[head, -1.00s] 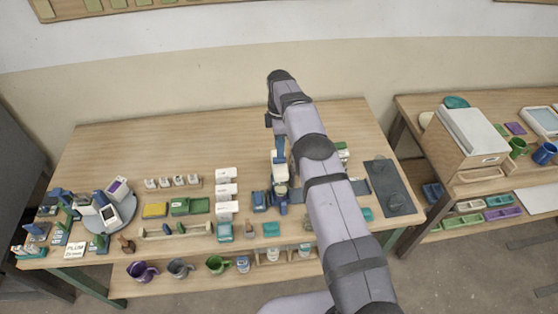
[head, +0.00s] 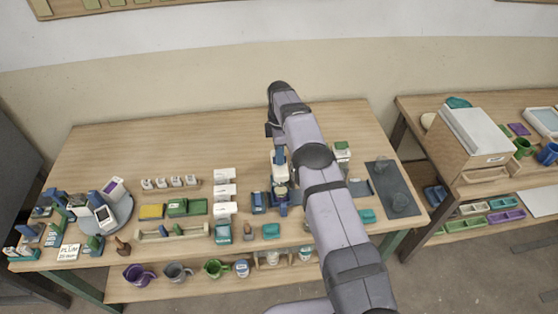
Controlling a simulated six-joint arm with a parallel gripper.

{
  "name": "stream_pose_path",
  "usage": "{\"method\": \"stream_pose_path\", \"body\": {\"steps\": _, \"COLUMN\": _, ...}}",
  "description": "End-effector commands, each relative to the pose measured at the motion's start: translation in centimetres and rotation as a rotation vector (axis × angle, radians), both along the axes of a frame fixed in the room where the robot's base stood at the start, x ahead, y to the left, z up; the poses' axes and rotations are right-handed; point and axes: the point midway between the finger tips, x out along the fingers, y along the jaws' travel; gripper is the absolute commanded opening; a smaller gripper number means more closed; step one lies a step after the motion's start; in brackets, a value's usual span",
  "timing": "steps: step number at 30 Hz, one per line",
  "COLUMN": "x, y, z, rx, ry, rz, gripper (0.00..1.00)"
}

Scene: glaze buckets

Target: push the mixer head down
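The mixer (head: 280,172) stands on the table right of centre, with a white body and blue parts. A blue upper part (head: 279,156) stands above the white body. A pale cup-like part with a yellowish top (head: 281,190) is at its lower front. My gripper (head: 269,130) is dark and small at the far end of my arm, just above and behind the mixer in the picture. Its fingers are too small and hidden to read, and I cannot tell whether it touches the mixer. My arm covers the area right of the mixer.
White boxes (head: 225,191) and a dark blue container (head: 258,202) stand left of the mixer. Mugs and jars fill the lower shelf. The table's back half is mostly clear.

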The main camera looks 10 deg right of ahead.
Motion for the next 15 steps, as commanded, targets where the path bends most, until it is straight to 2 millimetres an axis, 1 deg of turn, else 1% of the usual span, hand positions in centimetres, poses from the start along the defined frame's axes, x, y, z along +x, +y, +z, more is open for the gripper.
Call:
{"method": "stream_pose_path", "body": {"steps": 8, "x": 0.0, "y": 0.0, "z": -0.2, "rx": 0.000, "ry": 0.001, "rz": 0.000, "gripper": 0.00}}
{"method": "stream_pose_path", "body": {"steps": 15, "x": 0.0, "y": 0.0, "z": -1.4, "rx": 0.000, "ry": 0.002, "rz": 0.000, "gripper": 0.00}}
